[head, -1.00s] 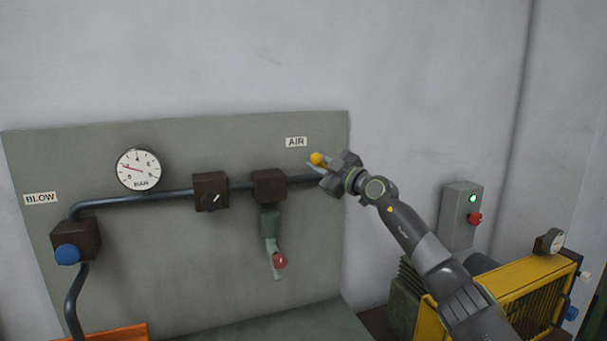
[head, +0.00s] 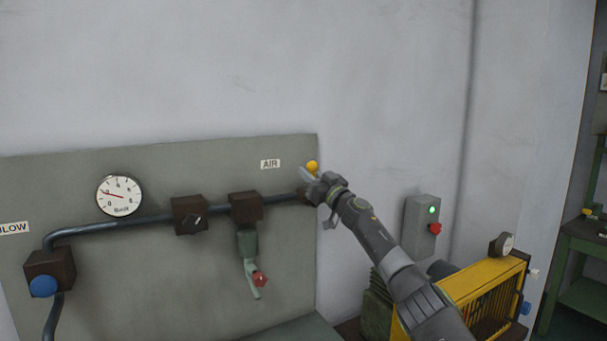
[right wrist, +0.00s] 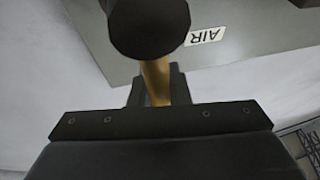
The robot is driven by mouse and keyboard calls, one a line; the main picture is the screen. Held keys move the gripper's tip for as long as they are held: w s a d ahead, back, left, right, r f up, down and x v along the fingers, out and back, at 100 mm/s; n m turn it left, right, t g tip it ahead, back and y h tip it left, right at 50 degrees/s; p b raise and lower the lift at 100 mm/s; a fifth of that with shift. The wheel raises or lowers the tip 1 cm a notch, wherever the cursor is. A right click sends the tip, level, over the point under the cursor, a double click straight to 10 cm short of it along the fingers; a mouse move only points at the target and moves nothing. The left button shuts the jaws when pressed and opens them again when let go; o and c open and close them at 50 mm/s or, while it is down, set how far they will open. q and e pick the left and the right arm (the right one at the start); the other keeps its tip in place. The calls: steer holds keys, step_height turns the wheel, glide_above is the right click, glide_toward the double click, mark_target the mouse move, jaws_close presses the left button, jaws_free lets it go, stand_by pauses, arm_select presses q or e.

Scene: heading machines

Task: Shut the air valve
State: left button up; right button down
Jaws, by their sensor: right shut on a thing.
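The air valve's yellow handle end (head: 312,166) shows by the AIR label (head: 270,163), near the panel's right edge. A dark brown valve block (head: 302,194) shows partly at the pipe's right end, behind my gripper. My right gripper (head: 311,176) is shut on the handle. In the right wrist view a yellow-brown handle (right wrist: 157,80) stands up from between the jaws, with a dark round end (right wrist: 148,25) nearest the camera. My fingers mostly hide the handle's lower part. My left gripper is not in view.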

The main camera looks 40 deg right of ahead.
steer(key=shift+d+m+h, duration=0.2)
steer(key=shift+m+h, duration=0.2)
steer(key=shift+m, duration=0.1)
steer(key=c, duration=1.4)
jaws_free()
steer(key=shift+s, duration=0.1)
steer(key=shift+o, duration=0.2)
steer(key=shift+s+f+b, duration=0.3)
steer(key=shift+s+f, duration=0.1)
steer(key=shift+s, duration=0.2)
steer(key=b+v, duration=1.6)
steer(key=b, duration=1)
steer(key=shift+b, duration=0.35)
